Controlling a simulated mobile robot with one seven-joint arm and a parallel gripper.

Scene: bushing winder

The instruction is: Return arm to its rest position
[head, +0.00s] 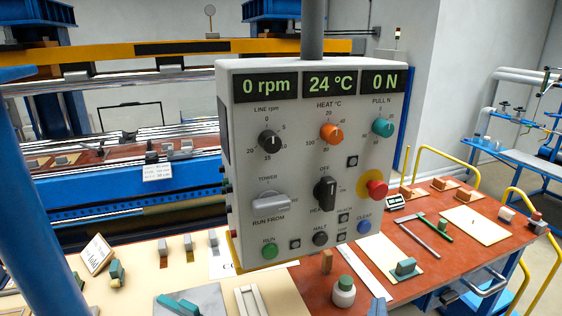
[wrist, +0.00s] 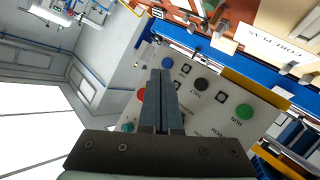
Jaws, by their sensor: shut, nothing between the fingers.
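My gripper (wrist: 160,72) shows in the wrist view, its two long dark fingers together and empty. It is in front of the grey control panel (wrist: 205,108), which appears turned in that view; I cannot tell how far away the panel is. My gripper is not visible in the head view. There the panel (head: 222,110) hangs upright from a dark post. Its displays read 0 rpm, 24 °C and 0 N. It carries an orange heat knob (head: 331,133), a teal pull knob (head: 383,127), a red button (head: 376,189) and a green run button (head: 269,250).
A red-brown bench (head: 480,258) with several tools and pads stands right of the panel. A cream bench top (head: 135,285) with small parts lies at lower left. The blue machine (head: 110,205) is behind. Open floor shows at far right.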

